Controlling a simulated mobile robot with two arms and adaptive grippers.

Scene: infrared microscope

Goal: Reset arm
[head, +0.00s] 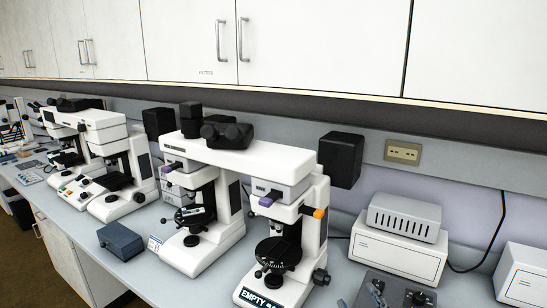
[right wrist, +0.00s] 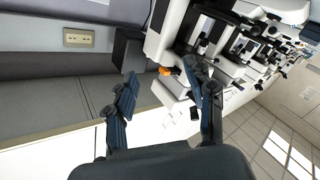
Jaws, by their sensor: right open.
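My right gripper (right wrist: 163,80) shows its two dark blue-grey fingers spread wide apart in the right wrist view, with nothing between them. Part of it (head: 362,294) also appears at the bottom edge of the head view, right of the microscope, mostly cut off. The white double microscope (head: 247,157) stands on the bench, with black eyepieces, two stages and an orange knob (head: 319,213). A dark label reading "EMPTY" (head: 262,301) is on its front right base. In the right wrist view the microscope (right wrist: 180,25) lies beyond the fingers. My left gripper is not in view.
More white microscopes (head: 100,140) stand along the bench to the left. A dark blue box (head: 121,241) sits near the front edge. A grey vented unit (head: 404,216) rests on a white box (head: 398,250) at right. Cabinets (head: 300,40) overhang the bench.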

